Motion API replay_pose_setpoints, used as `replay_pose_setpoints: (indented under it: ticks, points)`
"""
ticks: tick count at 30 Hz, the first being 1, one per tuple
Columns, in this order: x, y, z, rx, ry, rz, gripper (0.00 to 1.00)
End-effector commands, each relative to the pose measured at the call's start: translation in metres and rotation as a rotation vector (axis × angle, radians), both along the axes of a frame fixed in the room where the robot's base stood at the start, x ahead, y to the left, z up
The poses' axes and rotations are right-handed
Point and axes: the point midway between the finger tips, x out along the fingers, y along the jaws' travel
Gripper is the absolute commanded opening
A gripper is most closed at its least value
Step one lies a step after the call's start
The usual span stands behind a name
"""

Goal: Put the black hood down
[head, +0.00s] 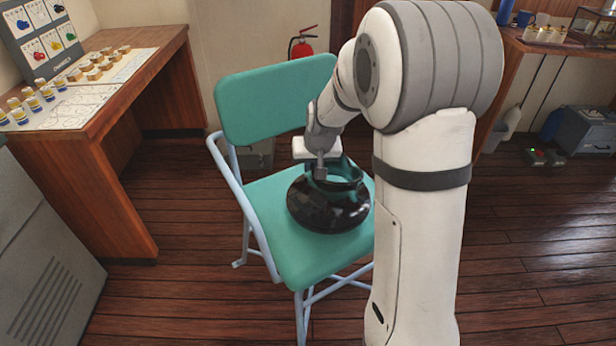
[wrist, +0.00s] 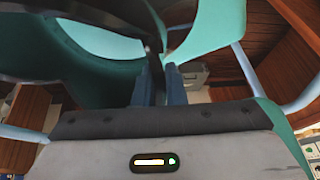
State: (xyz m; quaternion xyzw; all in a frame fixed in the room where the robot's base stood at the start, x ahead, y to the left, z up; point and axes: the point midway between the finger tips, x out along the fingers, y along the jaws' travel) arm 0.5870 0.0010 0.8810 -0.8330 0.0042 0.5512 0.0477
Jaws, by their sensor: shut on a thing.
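The black hood (head: 328,212) is a glossy, round, ring-like piece with an open top, over the seat of the teal folding chair (head: 285,255). My gripper (head: 320,172) points down at the hood's upper rim and is shut on it. In the wrist view, the fingers (wrist: 160,82) meet at the edge of the dark hood (wrist: 25,62), and teal chair surfaces show through and around it. The hood looks about level and at or very close to the seat; I cannot tell if it touches. My arm hides the seat's right side.
A red fire extinguisher (head: 302,45) hangs behind the chair. A grey toolbox (head: 585,130) sits on the floor at right. The plank floor at front right is clear.

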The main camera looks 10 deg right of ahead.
Motion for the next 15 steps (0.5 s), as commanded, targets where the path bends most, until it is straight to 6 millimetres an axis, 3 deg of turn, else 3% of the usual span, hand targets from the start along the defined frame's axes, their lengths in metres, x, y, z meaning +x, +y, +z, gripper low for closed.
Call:
replay_pose_setpoints:
  ticks: [7, 15]
  points:
    - [0.000, -0.001, -0.032, -0.001, 0.002, 0.000, 0.00]
    - [0.000, -0.001, -0.034, -0.001, -0.001, -0.001, 0.00]
